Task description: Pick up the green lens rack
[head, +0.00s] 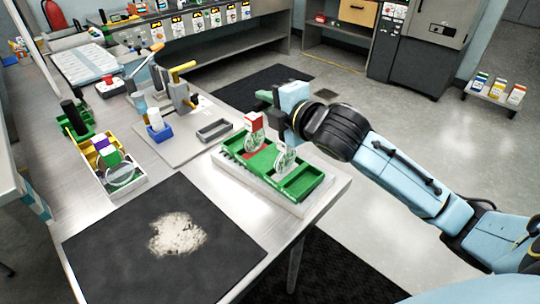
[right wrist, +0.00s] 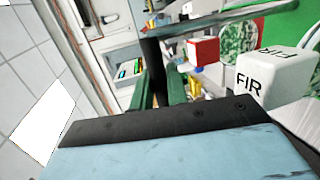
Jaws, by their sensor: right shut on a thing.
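The green lens rack (head: 316,177) lies along a white tray (head: 232,173) at the right end of the table. Clear round discs and red-and-white blocks stand in it. My right gripper (head: 280,112) is over the rack's far side. Its green fingers (right wrist: 158,88) are closed around a dark upright post (right wrist: 153,60), which looks like the rack's handle. The post's lower end is hidden in the head view. I cannot tell whether the rack is clear of the tray. My left gripper is not in view.
A black mat (head: 120,245) with a pale patch lies in front. A yellow bin (head: 135,185) and a green holder (head: 88,124) with a black cylinder stand left.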

